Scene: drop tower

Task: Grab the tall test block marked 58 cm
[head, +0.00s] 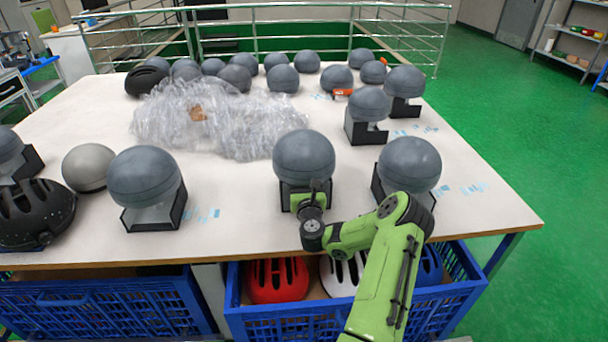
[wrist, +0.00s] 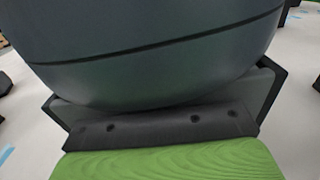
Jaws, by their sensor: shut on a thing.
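A tall test block (head: 304,157), a dark grey rounded head form on a black angular base, stands near the table's front edge. No 58 cm mark is readable on it or on the others, so I cannot tell its size. My gripper (head: 309,202) is at the front of its base and shut on it. In the wrist view the block's grey dome (wrist: 150,50) fills the top, with a seam across it and its dark base below.
Similar blocks stand close by at right (head: 409,165) and left (head: 145,175), with more along the back. Clear plastic wrap (head: 215,125) lies mid-table. Black helmets sit at the left. A blue crate (head: 350,314) with helmets is under the front edge. Bare white tabletop (head: 235,190) shows left of the held block.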

